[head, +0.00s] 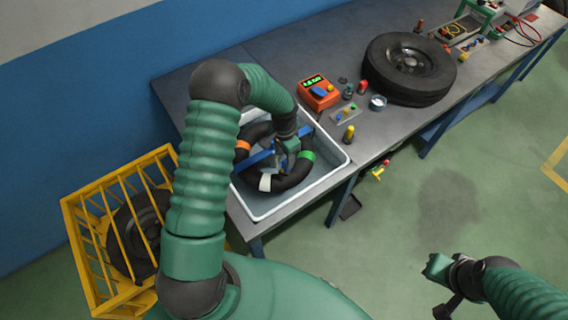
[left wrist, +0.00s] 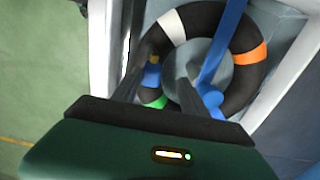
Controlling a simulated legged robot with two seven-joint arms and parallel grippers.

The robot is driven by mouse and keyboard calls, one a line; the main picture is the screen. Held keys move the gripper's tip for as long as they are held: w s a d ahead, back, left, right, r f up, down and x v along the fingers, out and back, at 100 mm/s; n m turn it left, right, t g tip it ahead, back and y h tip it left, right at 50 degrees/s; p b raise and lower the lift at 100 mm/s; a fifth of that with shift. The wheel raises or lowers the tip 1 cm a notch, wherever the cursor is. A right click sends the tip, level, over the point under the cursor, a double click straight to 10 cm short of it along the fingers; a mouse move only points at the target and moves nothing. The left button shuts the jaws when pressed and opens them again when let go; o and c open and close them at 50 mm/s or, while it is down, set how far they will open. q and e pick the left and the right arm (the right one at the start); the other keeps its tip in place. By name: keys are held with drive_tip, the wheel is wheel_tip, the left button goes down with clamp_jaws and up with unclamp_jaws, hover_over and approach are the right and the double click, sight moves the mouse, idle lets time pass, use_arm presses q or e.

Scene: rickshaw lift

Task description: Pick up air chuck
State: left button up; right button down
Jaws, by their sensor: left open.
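My left gripper (head: 286,158) points down into the white tub. In the left wrist view the left gripper (left wrist: 160,88) is open, its two dark fingers spread above the tub. A small blue piece with a brass-coloured tip (left wrist: 152,72) shows between the fingers, apparently untouched; it may be the air chuck, but I cannot tell for sure. In the head view the arm and gripper largely hide that spot. My right gripper (head: 437,268) is over the floor at the lower right, away from the table; its fingers are unclear.
The tub (head: 285,207) holds a black ring (head: 296,177) with coloured bands and a blue bar (head: 252,161) across it. Right of it are an orange meter (head: 318,94), small parts and a tyre (head: 410,66). A yellow cage (head: 88,236) stands left. The floor at right is mostly clear.

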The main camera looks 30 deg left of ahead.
use_arm(q)
drive_tip(key=shift+s+d+f+p, duration=0.15)
drive_tip(key=shift+f+p, duration=0.2)
drive_tip(key=shift+f, duration=0.2)
drive_tip(key=shift+d+f+p, duration=0.1)
drive_tip(key=shift+f+p, duration=0.25)
drive_tip(key=shift+f, duration=0.2)
drive_tip(key=shift+s+d+f+p, duration=0.15)
drive_tip(key=shift+d+f, duration=0.2)
drive_tip(key=shift+f, duration=0.25)
drive_tip(key=shift+w+d+f+p, duration=0.15)
drive_tip(key=shift+d+f, duration=0.15)
drive_tip(key=shift+f, duration=0.3)
drive_tip(key=shift+s+d+f, duration=0.15)
drive_tip(key=shift+d, duration=0.05)
drive_tip(key=shift+a+f, duration=0.2)
drive_tip(key=shift+a, duration=0.45)
drive_tip(key=c, duration=0.7)
drive_tip(key=shift+a, duration=0.1)
drive_tip(key=shift+c, duration=1.4)
clamp_jaws()
drive_tip(key=shift+d+r, duration=0.2)
drive_tip(key=shift+d, duration=0.2)
use_arm(e)
drive_tip(key=shift+d+r, duration=0.65)
drive_tip(key=shift+r, duration=0.15)
